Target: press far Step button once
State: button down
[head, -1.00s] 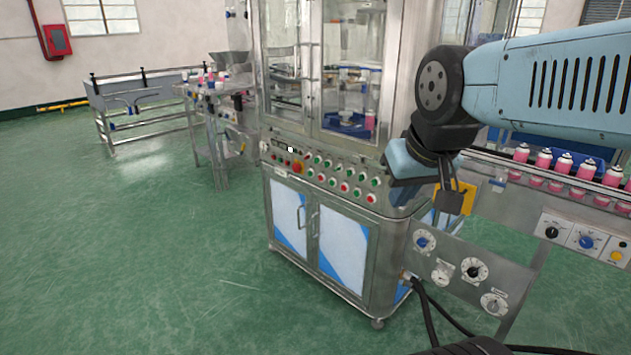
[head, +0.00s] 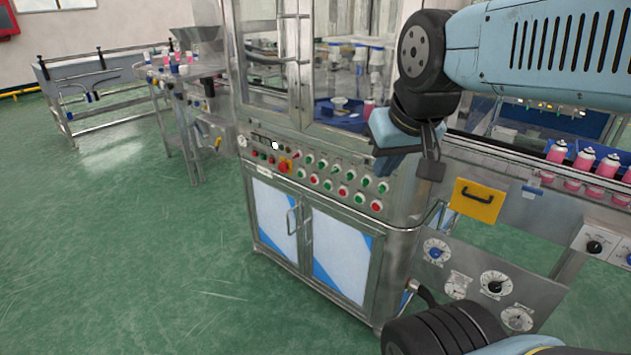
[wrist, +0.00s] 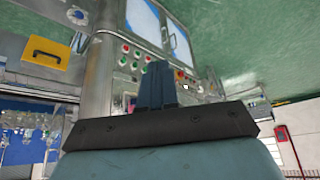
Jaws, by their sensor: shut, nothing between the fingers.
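The control panel (head: 330,184) is on the front of the crimping machine, above its cabinet doors. It carries rows of red and green buttons and a red emergency knob on yellow (head: 285,166). The button labels are too small to read, so I cannot tell which is the far Step button.
A yellow plate with a black handle (head: 477,201) and a dial panel (head: 480,284) are at the right. A conveyor with pink cans (head: 583,163) runs behind them. Green floor (head: 130,250) is clear at the left.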

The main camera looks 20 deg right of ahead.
aim_at(328, 186)
jog(key=w+a+f+m+t, duration=0.15)
jog(key=w+f+m, duration=0.25)
jog(key=w, duration=0.8)
jog(key=w+a+f+m+t+y, duration=0.1)
jog(key=w+f+m+t, duration=0.3)
jog(key=w, duration=0.8)
jog(key=w+a+f+m, duration=0.25)
jog(key=w+f, duration=0.25)
jog(key=w, duration=0.7)
jog(key=w+f+m+t, duration=0.3)
jog(key=w+f+m, duration=0.55)
jog(key=f, duration=0.45)
notch_tip(328, 186, down, 13)
jog(key=d+m+t+h, duration=0.1)
jog(key=m+t+h, duration=0.2)
jog(key=m, duration=0.6)
jog(key=shift+d+h, duration=0.3)
jog(key=w+d, duration=0.5)
jog(key=d, duration=0.2)
